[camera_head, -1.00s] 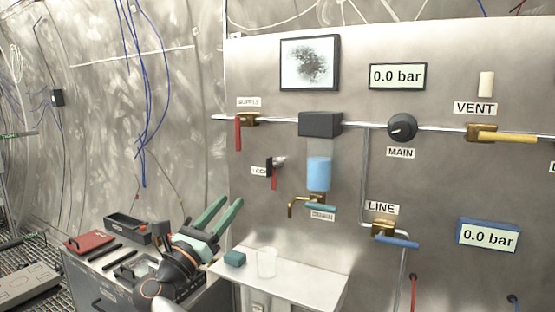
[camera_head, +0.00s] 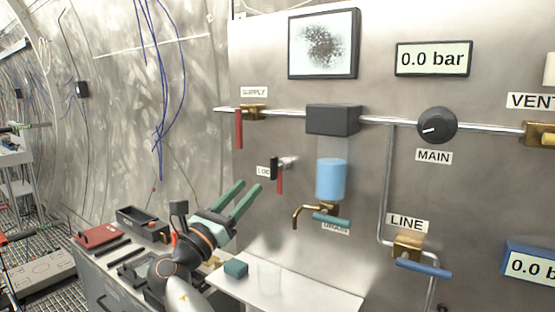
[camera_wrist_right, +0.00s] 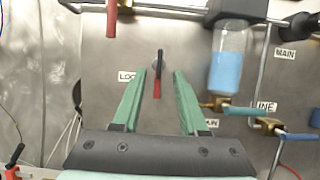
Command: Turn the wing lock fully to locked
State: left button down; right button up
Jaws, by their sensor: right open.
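The wing lock (camera_head: 279,178) is a small black-and-red handle on a silver stem on the steel panel, beside a partly covered label reading "LOC". Its red wing hangs straight down. In the right wrist view the wing lock (camera_wrist_right: 157,84) shows between my fingertips in the picture, with its red part pointing down. My right gripper (camera_head: 249,186) has two green fingers, spread open and empty. It is to the left of the lock and a little below it in the head view, apart from it. My left gripper is not in view.
The red supply handle (camera_head: 239,129) is above the lock. The blue-filled cylinder (camera_head: 330,178) and brass drain tap (camera_head: 318,211) are to its right. Below, a white shelf (camera_head: 315,295) holds a teal block (camera_head: 236,268) and a clear beaker (camera_head: 269,277).

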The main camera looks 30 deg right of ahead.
aim_at(271, 162)
jog(key=p+x, duration=0.2)
jog(key=x, duration=0.8)
jog(key=shift+d+r, duration=0.15)
jog(key=shift+d, duration=0.1)
jog(key=shift+w+d+r, duration=0.2)
jog(key=shift+w+d, duration=0.1)
jog(key=shift+d, duration=0.35)
jog(key=shift+c, duration=0.2)
grip_shut()
